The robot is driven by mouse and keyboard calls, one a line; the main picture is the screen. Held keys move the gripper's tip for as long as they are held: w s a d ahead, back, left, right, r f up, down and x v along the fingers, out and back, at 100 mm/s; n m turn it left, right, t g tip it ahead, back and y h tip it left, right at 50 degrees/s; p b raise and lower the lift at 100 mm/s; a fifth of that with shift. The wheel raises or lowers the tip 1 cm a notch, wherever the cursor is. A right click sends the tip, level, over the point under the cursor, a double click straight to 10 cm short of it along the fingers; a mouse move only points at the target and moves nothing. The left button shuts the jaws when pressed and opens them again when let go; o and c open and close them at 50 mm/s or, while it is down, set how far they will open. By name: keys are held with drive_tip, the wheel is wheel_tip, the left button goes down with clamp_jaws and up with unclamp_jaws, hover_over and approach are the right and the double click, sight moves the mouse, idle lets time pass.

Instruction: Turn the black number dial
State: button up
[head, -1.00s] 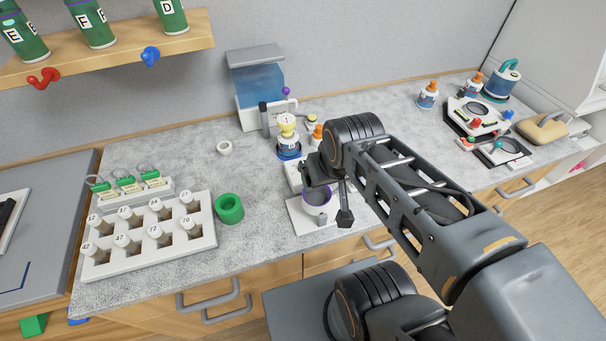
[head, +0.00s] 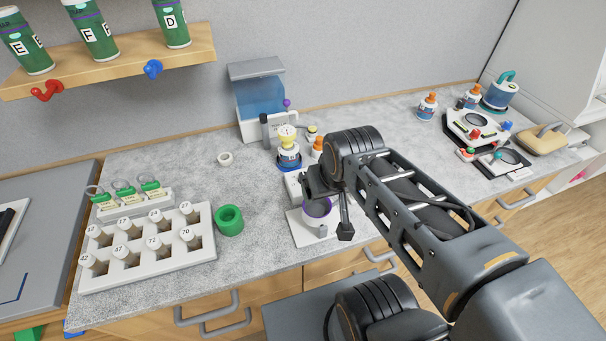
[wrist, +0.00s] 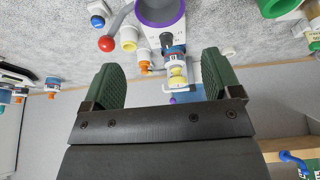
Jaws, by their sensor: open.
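A white device with a purple-rimmed grey cup (head: 318,211) stands at the counter's front edge, partly behind my gripper (head: 333,207). In the wrist view, the cup (wrist: 160,12) is at the top, beyond my fingers. My gripper (wrist: 163,78) has its two green fingers wide apart with nothing between them.
A white vial rack (head: 150,270) and a green ring (head: 229,221) are to the left. A blue-tank device (head: 258,95) stands against the wall. More instruments (head: 480,125) stand at the far right.

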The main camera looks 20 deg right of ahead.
drive_tip(key=shift+f, duration=0.15)
drive_tip(key=shift+c, duration=0.8)
drive_tip(key=shift+g, duration=0.7)
drive_tip(key=w+f, duration=0.1)
drive_tip(key=w+f+b, duration=0.1)
drive_tip(key=w, duration=0.1)
drive_tip(key=shift+d+f, duration=0.2)
drive_tip(key=shift+f, duration=0.2)
drive_tip(key=c, duration=0.3)
drive_tip(key=w+r+m+g+b, duration=0.2)
drive_tip(key=w+m+g, duration=0.1)
drive_tip(key=w+m, duration=0.85)
drive_tip(key=shift+n, duration=0.45)
drive_tip(key=f, duration=0.4)
drive_tip(key=w+f, duration=0.1)
drive_tip(key=f, duration=0.4)
drive_tip(key=w+f, duration=0.1)
drive_tip(key=f, duration=0.3)
drive_tip(key=shift+w+a+f, duration=0.1)
drive_tip(key=shift+w+f, duration=0.05)
drive_tip(key=shift+f, duration=0.05)
drive_tip(key=shift+c, duration=0.2)
drive_tip(key=c, duration=0.9)
